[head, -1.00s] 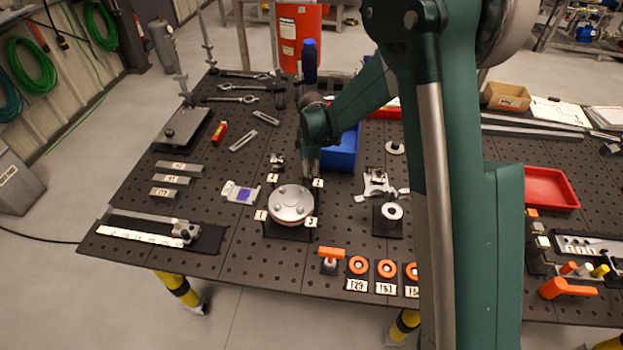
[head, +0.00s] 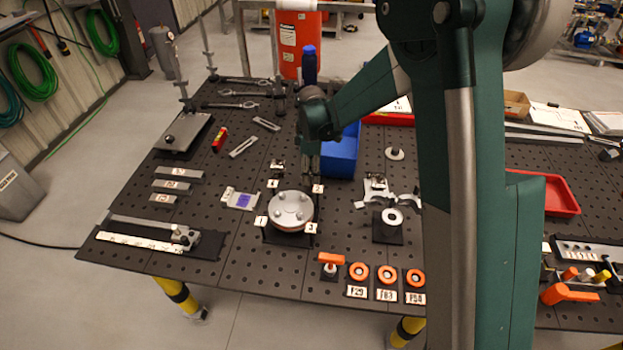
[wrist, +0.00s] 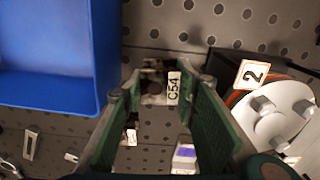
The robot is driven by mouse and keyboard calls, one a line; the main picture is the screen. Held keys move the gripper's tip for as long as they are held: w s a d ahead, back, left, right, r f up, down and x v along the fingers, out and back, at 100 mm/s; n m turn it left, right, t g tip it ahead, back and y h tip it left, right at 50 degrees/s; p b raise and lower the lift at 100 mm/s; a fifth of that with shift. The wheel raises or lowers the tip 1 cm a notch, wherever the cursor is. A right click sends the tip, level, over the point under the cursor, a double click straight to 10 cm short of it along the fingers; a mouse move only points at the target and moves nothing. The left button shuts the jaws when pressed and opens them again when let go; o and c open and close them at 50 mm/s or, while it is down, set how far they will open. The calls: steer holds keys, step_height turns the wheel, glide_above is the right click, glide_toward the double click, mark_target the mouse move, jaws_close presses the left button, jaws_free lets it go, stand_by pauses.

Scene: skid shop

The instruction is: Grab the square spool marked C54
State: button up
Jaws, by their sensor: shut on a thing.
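In the wrist view, the square spool marked C54 (wrist: 154,88) is a small grey metal piece with a white label. It sits between the tips of my green-padded gripper (wrist: 163,90), which is shut on it. In the head view my gripper (head: 310,168) points down at the bench, just behind the round flanged fixture and left of the blue bin. The spool is hidden there by the gripper. I cannot tell whether it touches the bench.
The blue bin (head: 341,157) stands close on one side. The round fixture (head: 290,208), with numbered tags, is close in front. A small metal part (head: 277,165) and a purple-marked plate (head: 241,199) lie to the left.

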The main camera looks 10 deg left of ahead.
mark_target(311, 172)
steer(key=shift+r, duration=3)
